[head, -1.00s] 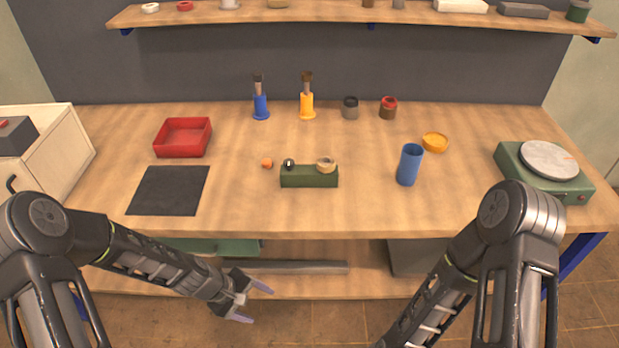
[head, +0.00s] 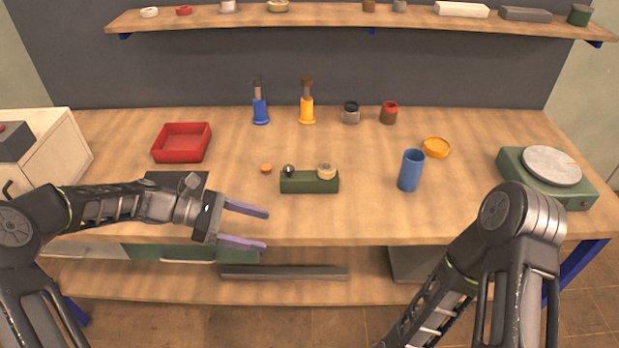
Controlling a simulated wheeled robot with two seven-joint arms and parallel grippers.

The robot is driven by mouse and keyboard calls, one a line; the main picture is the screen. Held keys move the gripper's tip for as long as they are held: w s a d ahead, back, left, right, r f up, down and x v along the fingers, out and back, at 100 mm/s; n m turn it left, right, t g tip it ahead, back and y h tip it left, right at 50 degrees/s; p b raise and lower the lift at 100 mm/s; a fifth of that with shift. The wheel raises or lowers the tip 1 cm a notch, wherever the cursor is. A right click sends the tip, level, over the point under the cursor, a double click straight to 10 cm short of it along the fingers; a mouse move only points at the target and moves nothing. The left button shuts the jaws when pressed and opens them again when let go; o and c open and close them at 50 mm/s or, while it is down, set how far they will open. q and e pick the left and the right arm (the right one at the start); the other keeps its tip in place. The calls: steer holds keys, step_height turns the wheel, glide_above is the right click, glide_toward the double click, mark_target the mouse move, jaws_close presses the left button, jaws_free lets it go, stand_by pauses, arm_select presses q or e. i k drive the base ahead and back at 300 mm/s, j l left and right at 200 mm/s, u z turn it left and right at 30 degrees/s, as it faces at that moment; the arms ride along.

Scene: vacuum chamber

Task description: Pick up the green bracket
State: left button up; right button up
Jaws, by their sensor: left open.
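The green bracket (head: 309,184) is a dark green block lying on the wooden workbench, near the middle. A dark round knob (head: 289,170) sits on its left end and a tan ring-like piece (head: 326,171) on its right end. My left gripper (head: 267,228) is open and empty, left of and nearer than the bracket, with its purple fingers pointing right. It does not touch the bracket. My right arm shows at the right, but its gripper is out of the picture.
A small orange piece (head: 266,169) lies just left of the bracket. A blue cup (head: 411,170) stands to its right. A red tray (head: 182,142) and a partly covered black mat (head: 160,178) are at left. A green hotplate (head: 574,190) is at right. The bench front between is clear.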

mark_target(302, 182)
steer(key=i, duration=0.95)
